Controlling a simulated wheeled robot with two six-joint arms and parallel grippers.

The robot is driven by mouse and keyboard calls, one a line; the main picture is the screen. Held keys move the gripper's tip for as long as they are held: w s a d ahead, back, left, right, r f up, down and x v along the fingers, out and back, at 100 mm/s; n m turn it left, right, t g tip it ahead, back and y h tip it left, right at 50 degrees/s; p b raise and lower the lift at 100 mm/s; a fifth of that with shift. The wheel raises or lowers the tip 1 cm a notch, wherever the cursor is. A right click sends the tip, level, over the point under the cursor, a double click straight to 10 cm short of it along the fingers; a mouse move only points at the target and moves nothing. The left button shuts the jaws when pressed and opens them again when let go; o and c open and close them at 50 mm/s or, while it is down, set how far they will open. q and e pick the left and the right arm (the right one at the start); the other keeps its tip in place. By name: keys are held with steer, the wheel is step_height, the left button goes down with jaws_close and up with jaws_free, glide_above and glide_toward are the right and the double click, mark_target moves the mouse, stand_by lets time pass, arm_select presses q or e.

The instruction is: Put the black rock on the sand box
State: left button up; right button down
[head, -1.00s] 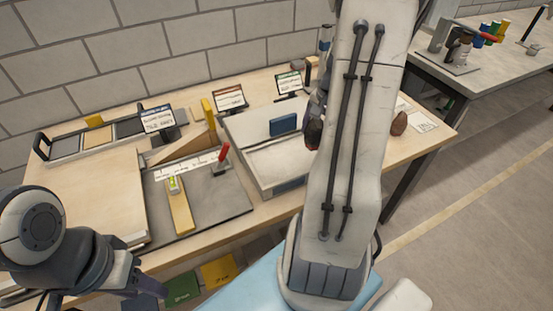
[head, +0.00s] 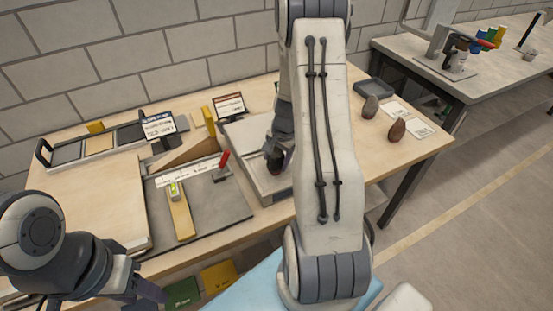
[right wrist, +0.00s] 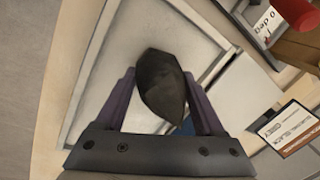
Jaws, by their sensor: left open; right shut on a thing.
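The black rock (right wrist: 160,85) is between the two fingers of my right gripper (right wrist: 158,92), which is shut on it. In the head view the black rock (head: 274,160) hangs low from the right gripper (head: 277,152), over the sand box (head: 272,192). The sand box (right wrist: 70,110) is a shallow grey-rimmed tray with a pale bed, and it lies beneath the rock in the right wrist view. I cannot tell whether the rock touches the bed. My right arm hides the box's right part. My left gripper (head: 142,291) is open and empty at the lower left.
Left of the box is a dark mat (head: 220,205) with a yellow level and a red-handled tool. Small signs stand behind.

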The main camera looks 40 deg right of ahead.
mark_target(282, 158)
steer(key=shift+f, duration=0.15)
jaws_free()
steer(key=r, duration=0.4)
steer(key=s+r, duration=0.1)
steer(key=r, duration=0.3)
steer(key=s+r, duration=0.1)
steer(key=r, duration=0.3)
steer(key=shift+d+p, duration=0.25)
steer(key=shift+p, duration=0.1)
steer(key=s+a+r+n+g, duration=0.1)
steer(key=a+r+n, duration=0.3)
steer(key=a, duration=0.8)
steer(key=s+a+r+n, duration=0.1)
steer(key=s+a+n, duration=0.1)
steer(key=a+n, duration=0.7)
steer(key=s+a+r+n+g, duration=0.1)
steer(key=s+a+r+n, duration=0.1)
steer(key=s+a+n, duration=0.7)
steer(key=s+a, duration=0.4)
steer(key=s, duration=0.3)
steer(key=shift+a+n, duration=0.25)
steer(key=shift+n, duration=0.05)
